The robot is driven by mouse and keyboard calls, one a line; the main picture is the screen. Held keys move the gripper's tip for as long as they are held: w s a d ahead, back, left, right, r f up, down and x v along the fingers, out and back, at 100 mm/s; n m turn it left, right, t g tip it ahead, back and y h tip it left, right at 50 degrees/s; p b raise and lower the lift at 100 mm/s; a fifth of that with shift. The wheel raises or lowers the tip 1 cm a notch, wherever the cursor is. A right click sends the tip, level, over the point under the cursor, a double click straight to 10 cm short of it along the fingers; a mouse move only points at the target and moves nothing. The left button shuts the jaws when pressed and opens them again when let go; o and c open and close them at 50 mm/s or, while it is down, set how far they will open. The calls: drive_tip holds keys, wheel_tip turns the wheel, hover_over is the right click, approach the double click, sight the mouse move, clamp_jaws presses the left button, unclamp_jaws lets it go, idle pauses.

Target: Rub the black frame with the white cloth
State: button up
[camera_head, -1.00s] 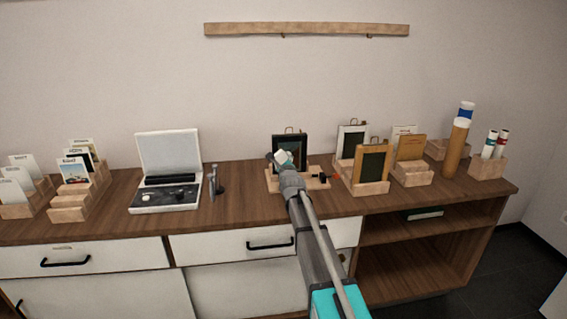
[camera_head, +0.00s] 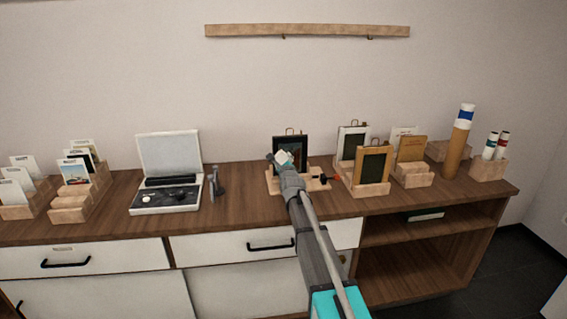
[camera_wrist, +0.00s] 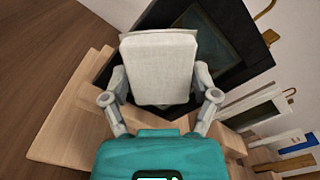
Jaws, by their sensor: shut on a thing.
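The black frame (camera_head: 291,148) stands upright in a wooden stand (camera_head: 269,181) on the sideboard. In the wrist view the frame (camera_wrist: 232,22) shows tilted behind the cloth. The white cloth (camera_wrist: 158,68) looks like a flat folded pad, and it also shows small in the head view (camera_head: 284,157). My gripper (camera_wrist: 160,95) is shut on the cloth, one finger at each side. The cloth is in front of the frame's lower part and covers some of it. I cannot tell whether the cloth touches the frame.
Right of it stand a white frame (camera_head: 351,139) and a wooden frame (camera_head: 373,163) in stands. An open case (camera_head: 168,160) and a small dark tool (camera_head: 215,184) are to the left. Bare sideboard top (camera_head: 243,190) lies between the tool and the black frame's stand.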

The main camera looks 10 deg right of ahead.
sight(283, 160)
drive_tip(key=shift+w, duration=0.55)
drive_tip(key=shift+r, duration=0.1)
idle(0.9)
drive_tip(key=shift+s, duration=0.1)
idle(0.4)
drive_tip(key=shift+s, duration=3)
drive_tip(key=s, duration=0.3)
wheel_tip(283, 160, up, 20)
drive_tip(key=p, duration=2)
